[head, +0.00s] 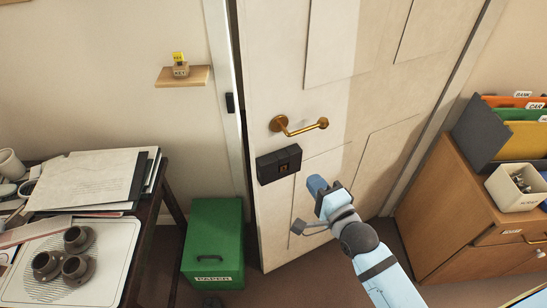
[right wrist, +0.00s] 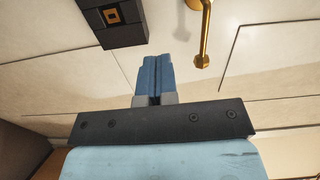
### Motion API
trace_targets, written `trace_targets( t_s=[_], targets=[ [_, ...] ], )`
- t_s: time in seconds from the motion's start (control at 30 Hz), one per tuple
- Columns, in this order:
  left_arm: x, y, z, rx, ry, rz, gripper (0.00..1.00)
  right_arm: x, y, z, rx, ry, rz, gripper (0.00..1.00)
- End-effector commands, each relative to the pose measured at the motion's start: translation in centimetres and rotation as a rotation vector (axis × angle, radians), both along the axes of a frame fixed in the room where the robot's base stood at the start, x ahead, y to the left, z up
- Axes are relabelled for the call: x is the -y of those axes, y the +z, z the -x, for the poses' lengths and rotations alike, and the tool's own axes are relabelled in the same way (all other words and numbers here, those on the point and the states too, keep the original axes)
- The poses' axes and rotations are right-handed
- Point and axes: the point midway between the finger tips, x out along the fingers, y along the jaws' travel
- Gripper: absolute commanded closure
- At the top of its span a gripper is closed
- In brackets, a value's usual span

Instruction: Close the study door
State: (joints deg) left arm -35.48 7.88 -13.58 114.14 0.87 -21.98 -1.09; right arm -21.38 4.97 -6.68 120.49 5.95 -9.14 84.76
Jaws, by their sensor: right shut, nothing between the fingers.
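The white panelled study door (head: 365,110) stands a little ajar, with a narrow dark gap along its left edge beside the door frame (head: 222,60). It has a brass lever handle (head: 300,126) and a black lock box (head: 279,164) below. My right gripper (head: 317,186) is shut and empty, in front of the door, below and right of the lock box. In the right wrist view its blue fingers (right wrist: 158,66) point at the door, between the lock box (right wrist: 112,20) and the brass handle (right wrist: 203,40). I cannot tell whether they touch the door. My left gripper is not in view.
A green paper bin (head: 213,245) stands on the floor left of the door. A desk with papers (head: 90,180) and a tray of cups (head: 110,255) is at the left. A wooden cabinet (head: 450,210) with folders is at the right. A small shelf (head: 183,78) is on the wall.

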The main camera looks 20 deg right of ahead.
Motion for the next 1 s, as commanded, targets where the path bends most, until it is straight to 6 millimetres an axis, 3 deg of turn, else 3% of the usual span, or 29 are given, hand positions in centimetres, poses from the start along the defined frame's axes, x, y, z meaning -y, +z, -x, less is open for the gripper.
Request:
trace_targets(
  t_s=[0.23, 0.7, 1.0],
  targets=[
    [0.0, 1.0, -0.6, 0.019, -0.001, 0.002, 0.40, -0.2, 0.4, -2.4, 0.007, -0.002, -0.031, 1.00],
    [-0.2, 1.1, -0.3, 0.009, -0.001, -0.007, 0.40, -1.7, 0.4, -11.7, 0.005, -0.002, -0.026, 1.00],
    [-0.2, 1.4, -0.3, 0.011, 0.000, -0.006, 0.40, -2.1, 0.3, -13.9, 0.005, -0.001, -0.028, 1.00]
  ],
)
